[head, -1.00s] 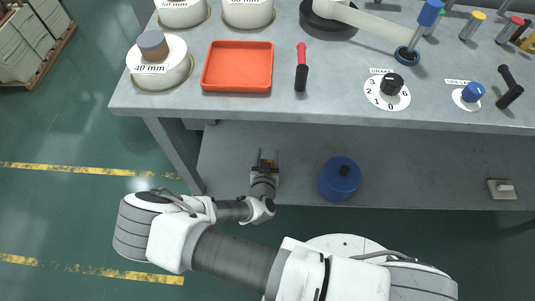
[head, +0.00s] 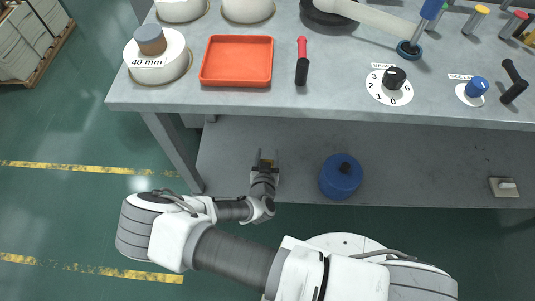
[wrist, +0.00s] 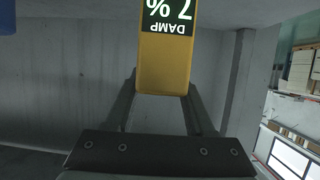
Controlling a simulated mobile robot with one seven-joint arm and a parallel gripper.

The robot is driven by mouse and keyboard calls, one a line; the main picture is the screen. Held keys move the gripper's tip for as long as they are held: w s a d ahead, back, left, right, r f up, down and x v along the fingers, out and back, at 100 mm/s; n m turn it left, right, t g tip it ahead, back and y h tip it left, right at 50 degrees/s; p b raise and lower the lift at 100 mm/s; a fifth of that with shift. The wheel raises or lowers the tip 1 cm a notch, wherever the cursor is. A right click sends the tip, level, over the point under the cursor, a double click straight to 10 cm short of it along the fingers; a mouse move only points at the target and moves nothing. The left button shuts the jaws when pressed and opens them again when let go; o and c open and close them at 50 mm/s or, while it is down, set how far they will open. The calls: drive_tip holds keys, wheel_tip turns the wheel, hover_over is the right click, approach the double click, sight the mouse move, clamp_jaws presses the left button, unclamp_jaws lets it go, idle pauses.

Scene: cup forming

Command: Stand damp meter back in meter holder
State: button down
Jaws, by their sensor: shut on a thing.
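The damp meter (wrist: 165,62) is a yellow block with a dark label reading "7 % DAMP", upside down in the wrist view. My gripper (wrist: 162,88) is shut on it, one finger at each side.
A blue canister (head: 340,178) stands on the lower shelf (head: 420,165) to the right of my gripper. The bench top above carries an orange tray (head: 236,62), a red-and-black tool (head: 302,64) and dials. A bench leg (head: 173,150) is to the left.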

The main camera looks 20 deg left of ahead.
drive_tip(key=shift+f+b, duration=0.8)
drive_tip(key=shift+f, duration=0.45)
idle(0.3)
drive_tip(key=shift+c, duration=0.9)
unclamp_jaws()
drive_tip(key=shift+o, duration=0.3)
drive_tip(key=shift+o, duration=0.6)
drive_tip(key=shift+r, duration=0.1)
wheel_tip(320, 180, up, 8)
drive_tip(key=p, duration=0.7)
drive_tip(key=shift+p, duration=0.3)
